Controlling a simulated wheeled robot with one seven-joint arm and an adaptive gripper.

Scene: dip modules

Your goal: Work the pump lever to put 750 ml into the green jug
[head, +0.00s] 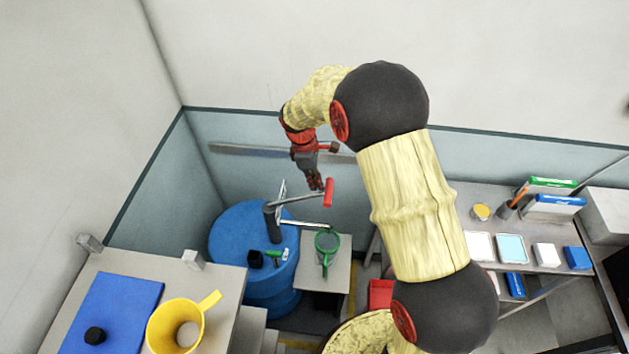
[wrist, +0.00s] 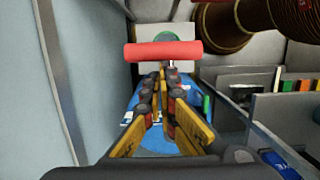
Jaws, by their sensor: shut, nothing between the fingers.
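The green jug (head: 327,241) stands on a small light stand under the end of the pump's spout (head: 303,223). Its fill level cannot be made out. The hand pump's dark post (head: 271,222) rises from the blue drum (head: 226,236). Its lever (head: 299,199) reaches right to a red grip (head: 328,192). My gripper (head: 316,185) is shut and empty, pointing down just left of the red grip. In the wrist view, the fingertips (wrist: 162,72) lie close to the red grip (wrist: 163,50); contact cannot be told. The jug's green rim (wrist: 165,36) shows partly behind the grip.
A yellow jug (head: 183,325) and a blue mat (head: 113,310) with a black knob are on the bench at front left. A shelf with trays (head: 511,248) and boxes is on the right. A red bin (head: 381,293) stands low. Walls close in behind the drum.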

